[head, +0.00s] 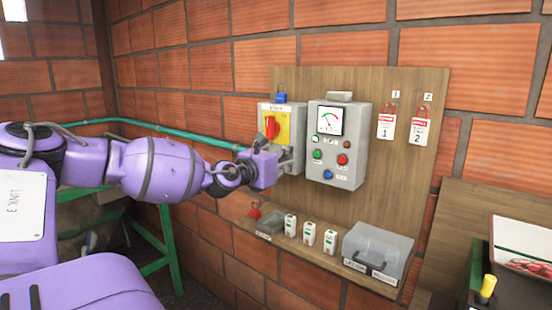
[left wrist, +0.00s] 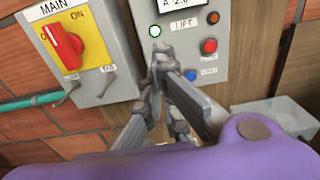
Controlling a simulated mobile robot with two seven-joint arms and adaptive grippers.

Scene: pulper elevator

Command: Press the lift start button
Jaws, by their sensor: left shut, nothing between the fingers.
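The grey lift control box (head: 357,120) hangs on a wooden board, with a gauge on top and several coloured buttons below. A green button (head: 317,154) sits at its left side. In the left wrist view the box is labelled LIFT (left wrist: 184,24), with a lit white lamp with a green rim (left wrist: 155,31). My left gripper (head: 292,161) is shut and empty, close to the box's left side. In the left wrist view its fingertips (left wrist: 162,52) lie just below the lamp and cover the green button's area. I cannot tell whether they touch. My right gripper is not in view.
The main switch box (head: 283,113) with a red rotary handle (head: 271,127) is left of the lift box. Red button (head: 342,159) and blue button (head: 328,174) are near. Tags (head: 420,128) hang right.

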